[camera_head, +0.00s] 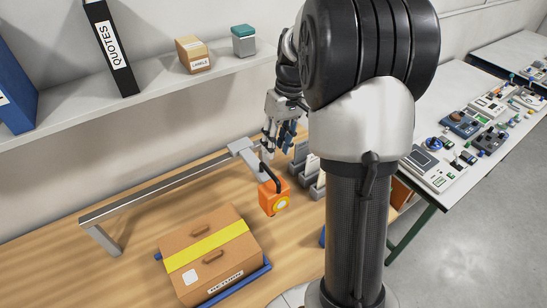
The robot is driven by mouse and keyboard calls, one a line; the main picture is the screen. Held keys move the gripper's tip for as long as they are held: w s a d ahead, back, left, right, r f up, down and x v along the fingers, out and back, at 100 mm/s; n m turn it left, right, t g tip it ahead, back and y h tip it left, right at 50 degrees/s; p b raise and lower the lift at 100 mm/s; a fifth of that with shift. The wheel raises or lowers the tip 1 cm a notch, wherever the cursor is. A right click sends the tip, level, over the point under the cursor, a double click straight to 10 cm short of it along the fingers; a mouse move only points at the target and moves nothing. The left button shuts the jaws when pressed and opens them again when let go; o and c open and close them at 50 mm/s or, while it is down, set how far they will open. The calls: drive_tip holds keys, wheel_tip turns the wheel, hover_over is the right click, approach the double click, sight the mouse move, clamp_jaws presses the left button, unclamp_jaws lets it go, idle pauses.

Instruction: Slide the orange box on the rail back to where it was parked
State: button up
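The orange box (273,197) hangs at the right end of the grey rail (165,186), with a round yellow and white face toward me. A grey carriage (243,147) and a dark curved handle or cable join it to the rail. My gripper (269,148) is just behind and above the orange box, close to the carriage end. Its fingers point down. I cannot tell whether they touch anything or are open or shut. My own arm hides the area to the right of the box.
A cardboard box (211,250) with yellow tape sits on a blue tray (238,287) in front of the rail. Grey holders (304,163) stand right of the orange box. A shelf (150,92) with binders and small boxes is above. Another table (480,135) with devices stands right.

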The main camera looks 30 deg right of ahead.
drive_tip(key=shift+d+r, duration=0.25)
drive_tip(key=shift+r, duration=0.9)
drive_tip(key=shift+d+r, duration=0.2)
drive_tip(key=shift+r, duration=0.95)
drive_tip(key=s+a+r+t+h+b, duration=0.1)
drive_tip(key=s+a+b, duration=0.35)
drive_tip(key=a, duration=0.35)
drive_tip(key=s+a+f+t+b, duration=0.1)
drive_tip(key=s+a+f+b, duration=0.1)
drive_tip(key=s, duration=0.3)
drive_tip(key=s+a+f+t+b, duration=0.1)
drive_tip(key=s+a+f+b, duration=0.1)
drive_tip(key=s+a+f, duration=0.2)
drive_tip(key=s+a+f+t+h+b, duration=0.1)
drive_tip(key=s+a+f+b, duration=0.1)
drive_tip(key=s, duration=0.6)
drive_tip(key=a+b, duration=0.1)
drive_tip(key=a, duration=0.1)
drive_tip(key=shift+a+f+t, duration=0.3)
drive_tip(key=shift+f, duration=0.1)
